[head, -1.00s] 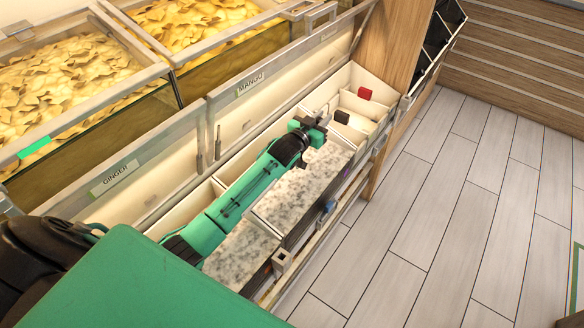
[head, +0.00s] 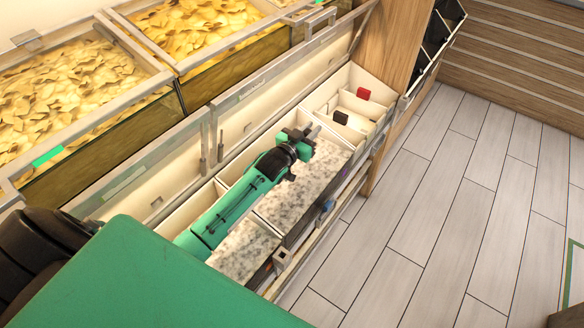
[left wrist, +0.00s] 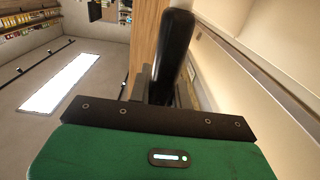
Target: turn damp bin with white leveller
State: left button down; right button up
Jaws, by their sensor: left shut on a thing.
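My left gripper (head: 306,142) is over the far end of the long pale trough, above the larger bin (head: 287,240) of white-grey speckled material. It is shut on a tool with a dark handle (left wrist: 175,55), which stands out from the jaws in the left wrist view. A short grey piece shows at the jaws in the head view; the tool's working end is hidden, so I cannot tell if it is the white leveller. A second speckled bin (head: 243,250) lies nearer, partly under my left forearm. I cannot tell which is damp. My right gripper is out of view.
Red (head: 363,93) and black (head: 340,117) tabs stand in a pale compartment (head: 352,78) beyond the bins. Glass-sided bins of yellow slices (head: 75,90) stand behind the trough. A wooden panel (head: 390,60) rises at its far end. The tiled floor (head: 470,200) is clear.

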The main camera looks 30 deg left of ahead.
pick_arm(q)
jog(key=s, duration=0.1)
jog(key=s+p, duration=0.1)
jog(key=shift+s+a+r, duration=0.2)
jog(key=shift+s, duration=0.2)
jog(key=shift+s+f+p, duration=0.1)
jog(key=shift+s+p, duration=0.25)
jog(key=shift+s, duration=0.15)
jog(key=shift+a, duration=0.1)
jog(key=shift+s+a+p, duration=0.2)
jog(key=shift+s+p, duration=0.45)
jog(key=shift+s, duration=0.65)
jog(key=shift+s+a+p, duration=0.15)
jog(key=shift+s+p, duration=0.5)
jog(key=shift+s, duration=0.65)
